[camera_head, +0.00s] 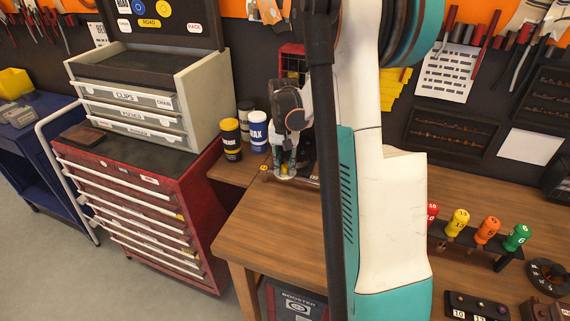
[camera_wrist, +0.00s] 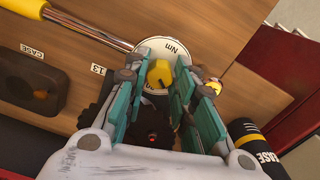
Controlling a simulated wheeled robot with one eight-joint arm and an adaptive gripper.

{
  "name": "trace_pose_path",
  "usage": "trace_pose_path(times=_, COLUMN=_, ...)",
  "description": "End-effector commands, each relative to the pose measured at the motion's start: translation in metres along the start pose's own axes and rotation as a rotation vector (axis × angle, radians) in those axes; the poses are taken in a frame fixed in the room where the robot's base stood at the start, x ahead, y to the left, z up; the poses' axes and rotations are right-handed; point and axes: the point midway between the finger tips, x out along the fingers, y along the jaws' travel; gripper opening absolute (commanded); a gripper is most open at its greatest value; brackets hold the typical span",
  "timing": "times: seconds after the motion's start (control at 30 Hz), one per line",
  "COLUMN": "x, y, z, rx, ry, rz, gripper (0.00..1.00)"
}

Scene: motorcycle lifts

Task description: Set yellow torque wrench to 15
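In the wrist view, a round white dial marked "Nm" (camera_wrist: 178,52) with a yellow knob (camera_wrist: 159,74) lies on the wooden bench. A yellow handle (camera_wrist: 22,8) with a metal shaft points toward the dial from the upper left; the join is partly hidden. My gripper (camera_wrist: 160,78) is over the dial, its teal fingers apart on either side of the knob, with gaps visible beside it. The set number cannot be read. In the head view my gripper (camera_head: 285,160) points down at the dial (camera_head: 285,176) near the bench's back left; my arm hides much of the bench.
Black (camera_head: 231,138) and blue (camera_head: 258,131) bottles stand left of the gripper. A rack of red, yellow (camera_head: 457,222), orange and green-handled tools stands to the right. A red drawer cabinet (camera_head: 215,185) adjoins the bench (camera_head: 268,222). The bench's front left is clear.

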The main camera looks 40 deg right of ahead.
Motion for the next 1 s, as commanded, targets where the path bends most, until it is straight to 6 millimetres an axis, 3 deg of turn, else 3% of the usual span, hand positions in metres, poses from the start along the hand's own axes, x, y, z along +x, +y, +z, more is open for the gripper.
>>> trace_pose_path(times=0.47, x=-0.005, y=0.0, z=0.0, rx=-0.001, ry=0.0, rz=0.0, gripper=0.43)
trace_pose_path(times=1.0, x=-0.1, y=0.0, z=0.0, rx=-0.001, ry=0.0, rz=0.0, gripper=0.43)
